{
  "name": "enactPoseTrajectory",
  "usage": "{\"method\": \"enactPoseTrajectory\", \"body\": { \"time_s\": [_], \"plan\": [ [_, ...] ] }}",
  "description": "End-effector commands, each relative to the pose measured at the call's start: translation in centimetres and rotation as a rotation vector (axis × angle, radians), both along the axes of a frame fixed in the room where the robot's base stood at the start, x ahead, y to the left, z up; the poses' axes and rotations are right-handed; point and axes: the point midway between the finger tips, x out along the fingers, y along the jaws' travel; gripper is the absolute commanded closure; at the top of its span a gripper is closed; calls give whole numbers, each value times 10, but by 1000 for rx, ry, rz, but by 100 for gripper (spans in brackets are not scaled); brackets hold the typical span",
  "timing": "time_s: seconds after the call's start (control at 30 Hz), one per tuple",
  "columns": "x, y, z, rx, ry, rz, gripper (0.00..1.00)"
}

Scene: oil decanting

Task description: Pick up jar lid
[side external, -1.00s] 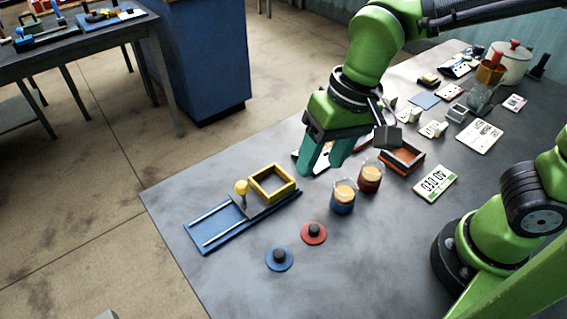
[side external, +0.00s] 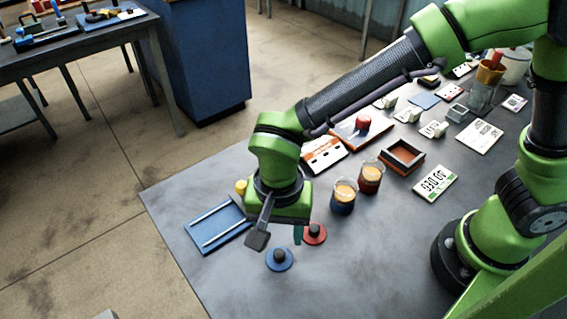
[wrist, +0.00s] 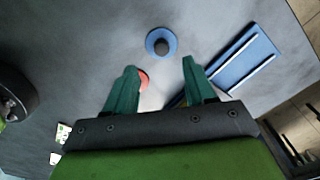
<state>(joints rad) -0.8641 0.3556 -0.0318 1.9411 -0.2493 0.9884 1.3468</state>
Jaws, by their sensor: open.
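A blue jar lid (side external: 279,260) with a dark knob lies flat on the table; it also shows in the wrist view (wrist: 161,43), ahead of and between my fingertips. A red jar lid (side external: 314,233) with a dark knob lies just behind it, and part of it shows beside the left finger in the wrist view (wrist: 144,80). My gripper (wrist: 160,64) is open and empty, above the table near both lids. In the side view most of its fingers are hidden by the wrist. Two glass jars, one blue-based (side external: 343,198) and one red-based (side external: 370,178), hold orange liquid.
A blue tray with rails (side external: 215,230) lies left of my gripper. An orange-lined box (side external: 403,157), a display card (side external: 436,183) and an orange tray with a red knob (side external: 355,137) stand farther back. The table's front is clear.

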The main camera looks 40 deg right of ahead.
Motion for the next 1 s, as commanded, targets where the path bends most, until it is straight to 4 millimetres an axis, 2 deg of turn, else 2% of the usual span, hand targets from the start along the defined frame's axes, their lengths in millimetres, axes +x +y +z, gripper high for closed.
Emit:
{"method": "enactPoseTrajectory", "body": {
  "time_s": [0.1, 0.27, 0.6, 0.87, 1.0],
  "plan": [
    [0, 0, -15, 0, 1, -1, 46],
    [0, 0, -25, 0, 0, 0, 46],
    [3, -1, -69, -1, 2, -1, 46],
    [3, 0, -73, 2, -1, -1, 46],
    [3, 0, -72, 2, -1, -1, 64]
  ]
}}
